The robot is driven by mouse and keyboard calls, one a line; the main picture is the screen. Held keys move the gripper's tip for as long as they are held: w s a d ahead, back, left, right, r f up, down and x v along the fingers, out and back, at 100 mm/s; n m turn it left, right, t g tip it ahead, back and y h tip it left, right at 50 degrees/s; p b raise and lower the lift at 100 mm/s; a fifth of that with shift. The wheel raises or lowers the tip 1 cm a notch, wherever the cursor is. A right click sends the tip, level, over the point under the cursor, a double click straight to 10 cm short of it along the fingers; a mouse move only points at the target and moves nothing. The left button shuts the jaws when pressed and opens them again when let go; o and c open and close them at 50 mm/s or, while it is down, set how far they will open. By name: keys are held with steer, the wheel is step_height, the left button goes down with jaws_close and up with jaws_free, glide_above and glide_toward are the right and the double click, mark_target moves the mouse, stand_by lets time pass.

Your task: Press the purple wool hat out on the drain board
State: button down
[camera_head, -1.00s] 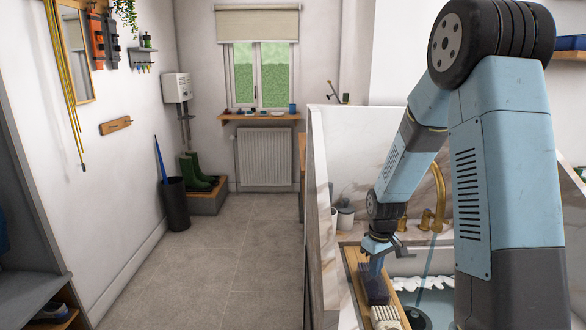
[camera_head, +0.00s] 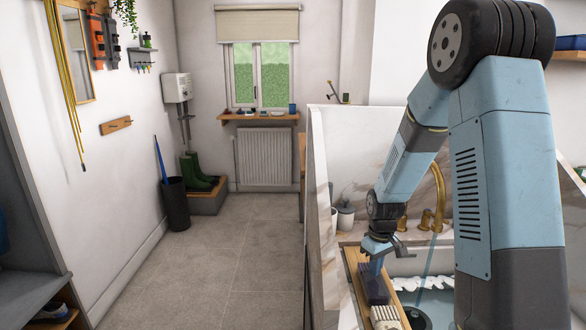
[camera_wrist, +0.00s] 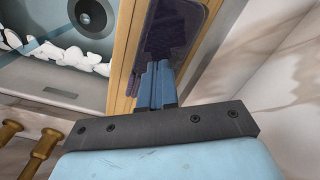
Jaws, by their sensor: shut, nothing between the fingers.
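The purple wool hat (camera_head: 374,284) lies flat on the wooden drain board (camera_head: 354,276) beside the basin. In the wrist view the dark purple hat (camera_wrist: 172,32) lies lengthwise on the board (camera_wrist: 122,50). My gripper (camera_head: 376,266) points down at the hat's far end, its fingers shut and empty. In the wrist view the blue fingers (camera_wrist: 157,75) are together over the hat's near end. I cannot tell whether the tips touch the wool.
A cream ribbed item (camera_head: 384,317) lies on the board nearer me. The basin (camera_head: 430,299), with water and white foam, is right of the board. A brass tap (camera_head: 437,200) stands behind, and a marble wall (camera_head: 318,200) rises at the left.

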steer(key=shift+f, duration=0.75)
stand_by(7.2)
